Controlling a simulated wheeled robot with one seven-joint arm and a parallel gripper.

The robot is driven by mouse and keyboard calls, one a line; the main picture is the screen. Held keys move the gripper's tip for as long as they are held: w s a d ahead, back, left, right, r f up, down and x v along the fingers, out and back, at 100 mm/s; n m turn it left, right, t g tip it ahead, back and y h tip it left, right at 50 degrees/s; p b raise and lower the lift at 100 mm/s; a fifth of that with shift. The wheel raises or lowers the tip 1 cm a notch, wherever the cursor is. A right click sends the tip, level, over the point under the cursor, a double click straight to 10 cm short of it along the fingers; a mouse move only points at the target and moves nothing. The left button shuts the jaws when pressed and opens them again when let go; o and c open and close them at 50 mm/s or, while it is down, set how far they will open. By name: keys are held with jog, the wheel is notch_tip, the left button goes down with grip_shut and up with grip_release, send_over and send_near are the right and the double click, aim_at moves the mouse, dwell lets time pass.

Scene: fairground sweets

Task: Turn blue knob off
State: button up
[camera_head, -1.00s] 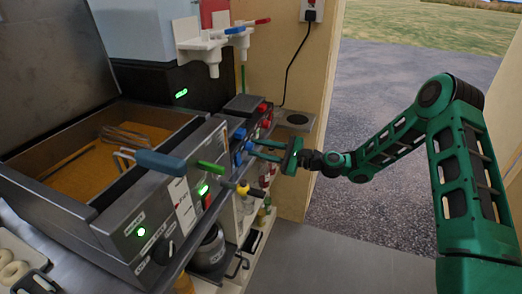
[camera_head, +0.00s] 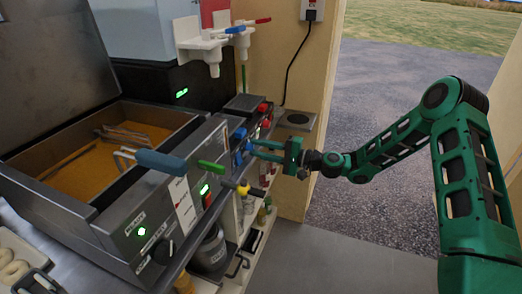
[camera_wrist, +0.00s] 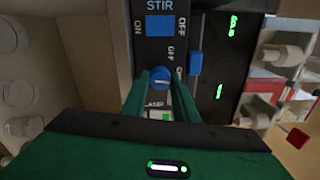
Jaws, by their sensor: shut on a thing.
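The round blue knob (camera_wrist: 158,76) sits on a dark panel below a blue STIR switch (camera_wrist: 160,25). An OFF label is above the knob and another label, partly covered, is to its right. I cannot tell exactly where its pointer faces. My gripper (camera_wrist: 159,84) is shut on the knob, with one green finger on each side of it. In the head view my gripper (camera_head: 250,149) reaches in from the right to the panel's front. The knob is hard to make out there among the blue controls and fingers.
Another blue switch (camera_wrist: 195,63) is close to the right finger. In the head view, a fryer (camera_head: 120,215) with a blue-handled basket (camera_head: 161,162) stands at left, with green (camera_head: 211,168) and yellow (camera_head: 243,188) handles nearby. The floor at right is open.

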jog(key=n, duration=0.3)
jog(key=shift+s+a+f+n, duration=0.1)
jog(key=shift+s+a+n, duration=0.15)
jog(key=shift+n, duration=0.15)
jog(key=n, duration=0.3)
jog(key=shift+f+n, duration=0.1)
jog(key=shift+n, duration=0.2)
jog(key=n, duration=0.6)
jog(key=shift+w+f, duration=0.1)
jog(key=shift+f, duration=0.05)
jog(key=shift+d+n, duration=0.1)
jog(key=shift+n, duration=0.2)
jog(key=o, duration=1.1)
jog(key=shift+w, duration=0.1)
jog(key=shift+c, duration=0.2)
jog(key=shift+d, duration=0.1)
